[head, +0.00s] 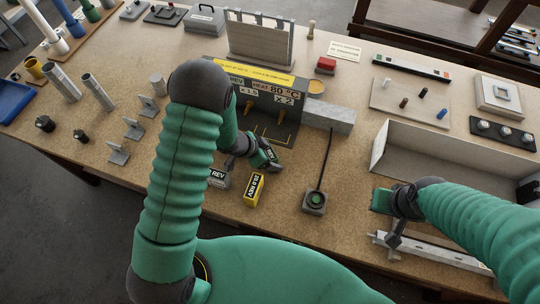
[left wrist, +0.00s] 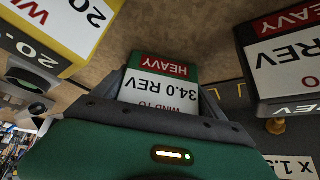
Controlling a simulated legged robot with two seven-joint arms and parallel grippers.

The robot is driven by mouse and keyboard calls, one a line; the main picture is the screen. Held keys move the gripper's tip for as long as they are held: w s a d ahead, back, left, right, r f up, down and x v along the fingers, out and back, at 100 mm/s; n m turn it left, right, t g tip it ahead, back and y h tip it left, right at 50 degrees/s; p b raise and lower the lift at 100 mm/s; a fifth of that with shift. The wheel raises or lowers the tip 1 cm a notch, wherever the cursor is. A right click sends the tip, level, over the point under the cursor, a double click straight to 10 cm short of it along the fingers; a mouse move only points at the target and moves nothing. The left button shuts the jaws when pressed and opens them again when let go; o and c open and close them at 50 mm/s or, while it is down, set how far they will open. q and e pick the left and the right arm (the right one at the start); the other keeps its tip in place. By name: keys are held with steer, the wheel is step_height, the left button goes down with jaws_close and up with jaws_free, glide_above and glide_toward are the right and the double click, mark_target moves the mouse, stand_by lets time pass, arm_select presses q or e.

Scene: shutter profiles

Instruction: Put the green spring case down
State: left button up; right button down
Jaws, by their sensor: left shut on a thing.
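In the head view my left gripper (head: 268,155) holds the case (head: 271,154), tilted, in front of the dark station (head: 262,115). I cannot tell whether the case touches the table. My right gripper (head: 388,202) is by the front left end of a long open tray; its jaws are unclear.
A yellow case (head: 254,190) stands just in front of my left gripper, with a grey case (head: 218,178) to its left. A red-labelled case (left wrist: 287,60) is close on the right in the wrist view. A button box (head: 315,202) stands right. Bare table lies between.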

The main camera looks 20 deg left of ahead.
arm_select(q)
steer(key=shift+a, duration=0.15)
steer(key=o, duration=1.7)
steer(key=shift+a, duration=0.15)
